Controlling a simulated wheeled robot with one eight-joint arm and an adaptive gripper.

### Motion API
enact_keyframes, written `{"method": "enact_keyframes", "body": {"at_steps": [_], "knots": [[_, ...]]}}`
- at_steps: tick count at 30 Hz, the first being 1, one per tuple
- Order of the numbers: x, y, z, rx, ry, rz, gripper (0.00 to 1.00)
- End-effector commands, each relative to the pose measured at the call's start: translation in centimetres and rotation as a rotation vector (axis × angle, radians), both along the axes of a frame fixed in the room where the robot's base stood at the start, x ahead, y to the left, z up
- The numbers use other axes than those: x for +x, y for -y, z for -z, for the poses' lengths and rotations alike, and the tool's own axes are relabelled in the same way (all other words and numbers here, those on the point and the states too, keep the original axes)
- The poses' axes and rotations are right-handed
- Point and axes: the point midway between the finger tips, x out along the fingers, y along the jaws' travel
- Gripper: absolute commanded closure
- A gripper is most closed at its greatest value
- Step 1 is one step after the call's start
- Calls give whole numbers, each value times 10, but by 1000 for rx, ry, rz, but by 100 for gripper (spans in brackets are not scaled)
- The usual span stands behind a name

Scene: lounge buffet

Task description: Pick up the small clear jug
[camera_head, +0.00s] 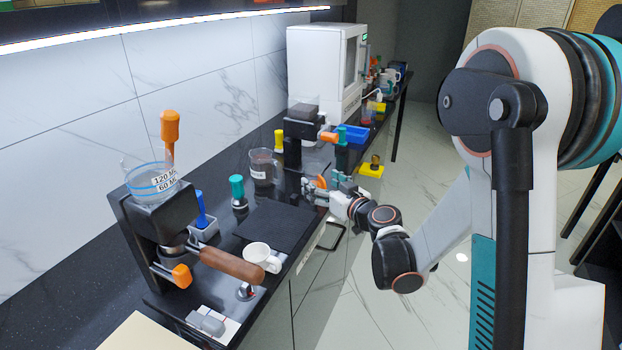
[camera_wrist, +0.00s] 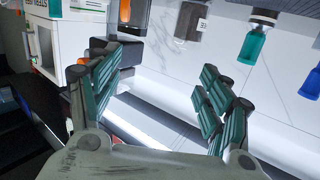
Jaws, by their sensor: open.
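A clear jug (camera_head: 262,167) with a handle and a small white label stands upright on the dark counter near the wall. It also shows near the top of the wrist view (camera_wrist: 190,20), which looks upside down. A smaller clear measuring cup (camera_head: 150,181), marked 120 ML and 60 ML, sits on top of the black machine at the left. I cannot tell for certain which one the task means. My gripper (camera_head: 325,188) is open and empty, to the right of the counter jug and apart from it. Its teal-padded fingers show in the wrist view (camera_wrist: 160,95).
A teal-handled tamper (camera_head: 237,190) stands left of the counter jug. A black machine (camera_head: 300,128) and a yellow-topped item (camera_head: 279,140) stand behind it. A white cup (camera_head: 262,257) is nearer, beside a dark mat (camera_head: 272,225). A white appliance (camera_head: 318,70) stands farther back.

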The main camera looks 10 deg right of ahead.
Motion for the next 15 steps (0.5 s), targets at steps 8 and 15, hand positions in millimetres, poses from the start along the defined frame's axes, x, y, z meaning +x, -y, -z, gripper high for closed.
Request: {"method": "enact_keyframes", "body": {"at_steps": [8,15], "knots": [[22,31,46,9,105,80,28],[29,37,55,10,126,101,28]]}}
